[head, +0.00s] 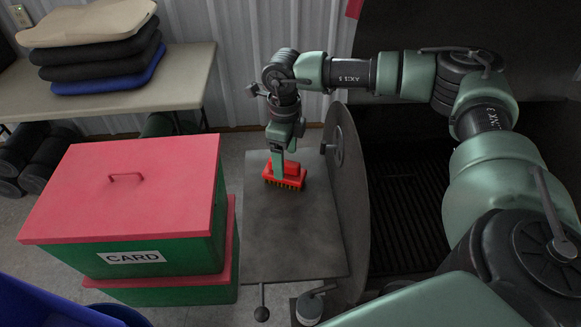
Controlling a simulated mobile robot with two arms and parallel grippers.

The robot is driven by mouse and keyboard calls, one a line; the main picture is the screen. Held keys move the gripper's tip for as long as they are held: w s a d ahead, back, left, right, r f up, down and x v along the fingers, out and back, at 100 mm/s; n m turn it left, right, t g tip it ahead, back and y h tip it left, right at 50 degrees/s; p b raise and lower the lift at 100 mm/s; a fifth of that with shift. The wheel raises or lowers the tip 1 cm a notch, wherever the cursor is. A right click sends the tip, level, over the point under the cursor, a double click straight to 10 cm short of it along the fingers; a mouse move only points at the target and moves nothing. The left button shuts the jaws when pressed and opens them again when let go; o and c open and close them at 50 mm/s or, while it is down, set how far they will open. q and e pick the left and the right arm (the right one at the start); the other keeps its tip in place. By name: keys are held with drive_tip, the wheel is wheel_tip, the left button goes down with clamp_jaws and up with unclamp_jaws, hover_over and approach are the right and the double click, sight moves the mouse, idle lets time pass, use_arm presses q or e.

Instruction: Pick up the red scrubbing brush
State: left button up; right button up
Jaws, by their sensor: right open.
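The red scrubbing brush (292,178) lies on a grey flat metal surface (290,235), toward its far end. Its dark bristles show along the near lower edge. My right gripper (279,176) points down from above at the brush's left part, with a green finger in front of the red body. The right gripper is open; its far finger is hard to make out, and I cannot tell whether it touches the brush. My left gripper is not in view.
Green boxes with red lids, one labelled CARD (133,257), stand left of the metal surface. A large round dark disc (346,200) rises along its right side. A table (185,85) with stacked cushions (98,62) is at the back left. The near metal surface is clear.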

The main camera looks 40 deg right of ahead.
drive_tip(key=f, duration=0.2)
drive_tip(key=f+p, duration=0.1)
drive_tip(key=f, duration=0.1)
drive_tip(key=shift+w+f, duration=0.2)
drive_tip(key=shift+f, duration=0.75)
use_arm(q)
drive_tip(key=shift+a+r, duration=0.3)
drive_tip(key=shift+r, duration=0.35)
use_arm(e)
drive_tip(key=c, duration=0.3)
clamp_jaws()
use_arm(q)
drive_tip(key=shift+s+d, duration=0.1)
use_arm(e)
drive_tip(key=shift+w, duration=0.1)
drive_tip(key=shift+r, duration=0.15)
